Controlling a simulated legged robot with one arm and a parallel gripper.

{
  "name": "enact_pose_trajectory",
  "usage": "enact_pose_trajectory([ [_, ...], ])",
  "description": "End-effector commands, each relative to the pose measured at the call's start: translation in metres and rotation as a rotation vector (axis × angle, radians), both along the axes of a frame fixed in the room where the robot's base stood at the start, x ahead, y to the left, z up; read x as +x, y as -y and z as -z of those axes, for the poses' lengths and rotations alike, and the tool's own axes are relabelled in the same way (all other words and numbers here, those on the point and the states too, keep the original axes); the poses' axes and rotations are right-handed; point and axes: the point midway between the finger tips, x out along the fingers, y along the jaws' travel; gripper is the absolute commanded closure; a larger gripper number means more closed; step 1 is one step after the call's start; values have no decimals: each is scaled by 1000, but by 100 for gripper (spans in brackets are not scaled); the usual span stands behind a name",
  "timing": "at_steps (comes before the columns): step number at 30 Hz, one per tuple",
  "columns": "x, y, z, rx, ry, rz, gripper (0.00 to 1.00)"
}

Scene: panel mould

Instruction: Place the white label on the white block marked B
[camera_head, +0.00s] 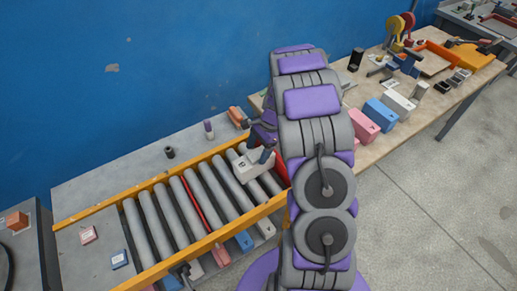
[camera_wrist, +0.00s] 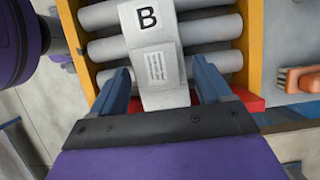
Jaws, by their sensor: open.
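The white block marked B (camera_head: 247,171) lies on the grey rollers, and in the wrist view its black B (camera_wrist: 147,18) faces up at the far end. A white label (camera_wrist: 157,68) with fine printed lines lies on the block's top face, below the B, with its edges inside the face. My gripper (camera_wrist: 161,70) is open, with one blue finger on each side of the block's near end. The fingers look apart from the label; whether they touch the block's sides is unclear. In the head view my gripper (camera_head: 262,148) is just above the block, partly hidden by my arm.
The roller conveyor has yellow side rails (camera_head: 205,245) and a red part (camera_wrist: 247,99) near the block. An orange-handled tool (camera_wrist: 300,79) lies beyond the right rail. Pink (camera_head: 362,122) and blue (camera_head: 381,113) blocks stand on the right table. A dark cup (camera_head: 169,152) stands behind the conveyor.

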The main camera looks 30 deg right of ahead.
Motion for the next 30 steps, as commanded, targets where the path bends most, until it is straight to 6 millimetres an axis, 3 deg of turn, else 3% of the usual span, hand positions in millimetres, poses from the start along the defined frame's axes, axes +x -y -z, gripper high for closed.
enact_pose_trajectory([
  [5,0,3,-3,1,2,1,22],
  [21,2,38,-94,0,4,2,22],
  [30,2,47,-113,2,0,2,22],
])
